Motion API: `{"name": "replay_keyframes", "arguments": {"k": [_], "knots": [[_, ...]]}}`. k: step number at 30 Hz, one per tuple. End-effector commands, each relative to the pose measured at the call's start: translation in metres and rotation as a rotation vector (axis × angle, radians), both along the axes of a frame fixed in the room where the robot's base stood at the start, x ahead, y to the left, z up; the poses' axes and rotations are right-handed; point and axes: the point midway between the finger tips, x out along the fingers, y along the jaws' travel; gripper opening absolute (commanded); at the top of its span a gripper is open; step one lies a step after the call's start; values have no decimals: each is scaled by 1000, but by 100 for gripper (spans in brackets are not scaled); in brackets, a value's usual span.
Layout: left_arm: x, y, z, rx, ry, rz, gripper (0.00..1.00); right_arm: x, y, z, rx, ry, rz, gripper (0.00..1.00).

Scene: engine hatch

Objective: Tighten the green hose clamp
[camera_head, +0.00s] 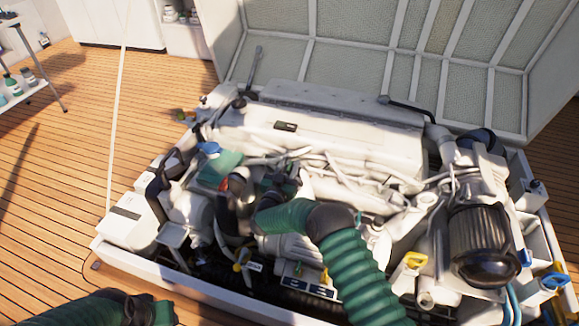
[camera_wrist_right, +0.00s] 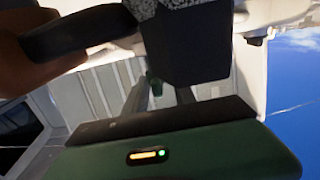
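My right arm reaches over the engine in the head view. Its dark gripper (camera_head: 276,182) is among the hoses left of the middle, with its fingertips not clear. In the right wrist view a small green piece (camera_wrist_right: 153,87) shows between two grey finger-like bars, partly hidden by a dark block. I cannot tell whether it is the green hose clamp or whether it is held. A larger green part (camera_head: 220,168) sits on the engine left of the right gripper. My left arm shows at the bottom left, away from the engine; its fingers are not visible.
The white engine (camera_head: 330,138) fills the hatch, with a blue cap (camera_head: 208,148), a black filter (camera_head: 481,245) and yellow handles (camera_head: 415,259) around it. The raised hatch lid (camera_head: 360,70) stands behind. Wooden deck (camera_head: 70,175) is open at left. A shelf (camera_head: 22,92) stands far left.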

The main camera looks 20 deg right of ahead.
Motion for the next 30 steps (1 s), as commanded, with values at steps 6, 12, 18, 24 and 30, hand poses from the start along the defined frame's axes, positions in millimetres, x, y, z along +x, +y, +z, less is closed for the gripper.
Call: {"name": "replay_keyframes", "arguments": {"k": [6, 12, 18, 24, 30], "knots": [[0, 0, 0, 0, 0, 0, 36, 0, 0, -1, 0, 2, 0, 33], [0, 0, 10, 0, 0, 0, 36, -12, 9, 2, 1, 4, 3, 33], [0, 0, 36, 0, 0, 0, 36, -55, 41, 4, -1, 8, 6, 33], [0, 0, 55, 0, 0, 0, 36, -103, 73, 2, -1, 6, 5, 33], [0, 0, 63, 0, 0, 0, 36, -132, 93, -1, 1, 4, 2, 33]]}}
